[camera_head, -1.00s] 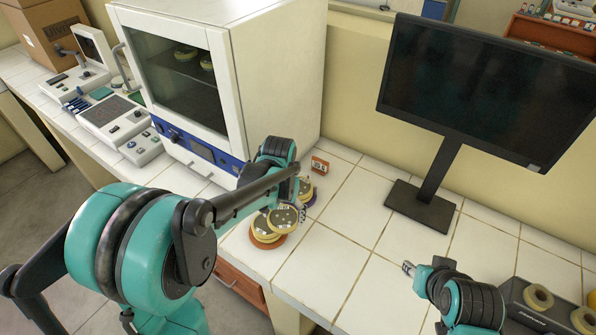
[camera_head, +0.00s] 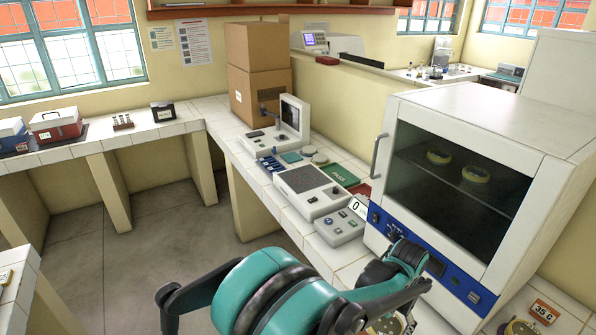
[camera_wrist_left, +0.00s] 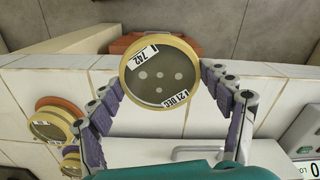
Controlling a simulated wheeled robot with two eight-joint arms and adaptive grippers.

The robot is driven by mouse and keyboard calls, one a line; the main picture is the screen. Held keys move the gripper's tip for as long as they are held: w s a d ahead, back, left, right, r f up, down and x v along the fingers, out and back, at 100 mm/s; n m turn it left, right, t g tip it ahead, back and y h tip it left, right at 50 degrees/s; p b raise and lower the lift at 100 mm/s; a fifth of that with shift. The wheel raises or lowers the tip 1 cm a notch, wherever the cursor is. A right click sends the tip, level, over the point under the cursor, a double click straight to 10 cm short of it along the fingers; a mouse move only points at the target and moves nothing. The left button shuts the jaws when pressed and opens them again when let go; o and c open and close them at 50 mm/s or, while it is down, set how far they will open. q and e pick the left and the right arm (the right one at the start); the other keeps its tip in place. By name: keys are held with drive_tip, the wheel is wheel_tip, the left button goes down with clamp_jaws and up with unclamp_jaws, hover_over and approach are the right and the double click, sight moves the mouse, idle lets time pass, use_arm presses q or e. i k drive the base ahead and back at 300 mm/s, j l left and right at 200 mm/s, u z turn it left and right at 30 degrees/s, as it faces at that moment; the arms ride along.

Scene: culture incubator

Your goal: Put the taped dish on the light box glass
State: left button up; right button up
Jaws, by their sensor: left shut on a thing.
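My left gripper (camera_wrist_left: 160,76) is shut on a round dish (camera_wrist_left: 160,72) with a yellow rim, seen in the left wrist view. The dish has white label strips reading 742 and 21 DEC, and several pale spots on its dark face. In the head view the held dish (camera_head: 386,326) shows only partly at the bottom edge, below my left arm. A bench device with a flat dark panel (camera_head: 308,178), which looks like the light box, stands left of the incubator. My right gripper is out of view.
The white incubator (camera_head: 480,200) stands at right, its door closed, dishes inside. A display unit (camera_head: 341,226) stands between it and the panel device. A screened instrument (camera_head: 280,130) and boxes (camera_head: 258,65) are behind. Other dishes (camera_wrist_left: 48,128) sit on the tiled bench.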

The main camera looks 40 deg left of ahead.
sight(304, 178)
drive_tip(key=j+z, duration=0.35)
drive_tip(key=j, duration=2.7)
